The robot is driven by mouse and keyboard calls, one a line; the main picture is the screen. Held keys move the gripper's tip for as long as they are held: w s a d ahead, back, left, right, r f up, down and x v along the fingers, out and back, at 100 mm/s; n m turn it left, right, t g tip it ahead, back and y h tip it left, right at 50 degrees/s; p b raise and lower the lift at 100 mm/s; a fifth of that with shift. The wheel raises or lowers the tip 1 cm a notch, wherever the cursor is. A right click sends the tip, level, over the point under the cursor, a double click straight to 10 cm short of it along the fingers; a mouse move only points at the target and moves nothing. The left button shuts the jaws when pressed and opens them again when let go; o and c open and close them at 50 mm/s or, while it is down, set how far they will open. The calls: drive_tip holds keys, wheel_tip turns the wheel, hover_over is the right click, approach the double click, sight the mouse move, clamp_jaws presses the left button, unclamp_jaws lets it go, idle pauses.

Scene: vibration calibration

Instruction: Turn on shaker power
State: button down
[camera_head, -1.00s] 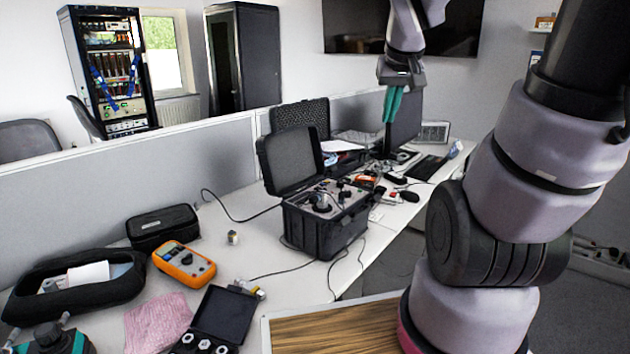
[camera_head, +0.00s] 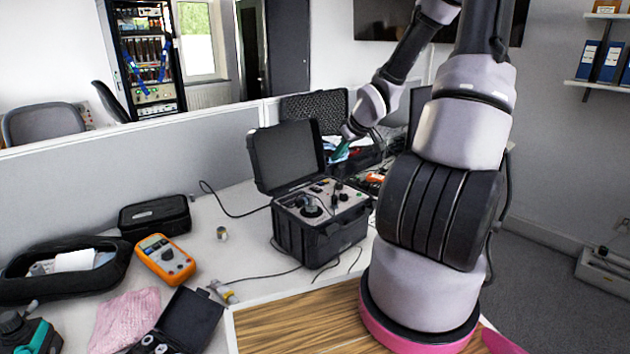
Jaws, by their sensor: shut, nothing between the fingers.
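The shaker looks to be the black open case (camera_head: 318,236) on the white table, its lid (camera_head: 288,155) raised at the back. Its grey top panel (camera_head: 322,200) carries a round dark shaker head and several knobs and connectors. The power switch is too small to tell apart. My gripper (camera_head: 338,155), with teal fingers, is above the panel's back right side, beside the lid's right edge. Its fingers point down and left and are shut and empty. Whether they touch anything behind them cannot be told.
An orange multimeter (camera_head: 165,259), a black pouch (camera_head: 154,216) and a small metal cylinder (camera_head: 222,233) lie left of the case. A second open case (camera_head: 345,140) stands behind my gripper. Cables run across the table. A grey partition (camera_head: 130,165) borders the back.

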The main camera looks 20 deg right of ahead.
drive_tip(key=shift+w+a+f, duration=0.15)
drive_tip(key=shift+w, duration=0.5)
hover_over(317, 188)
drive_tip(key=s, duration=0.3)
drive_tip(key=f, duration=0.7)
drive_tip(key=shift+w+d+f, duration=0.15)
drive_tip(key=shift+d, duration=0.2)
wheel_tip(317, 188, down, 4)
drive_tip(key=shift+r, duration=0.2)
drive_tip(key=shift+f, duration=0.5)
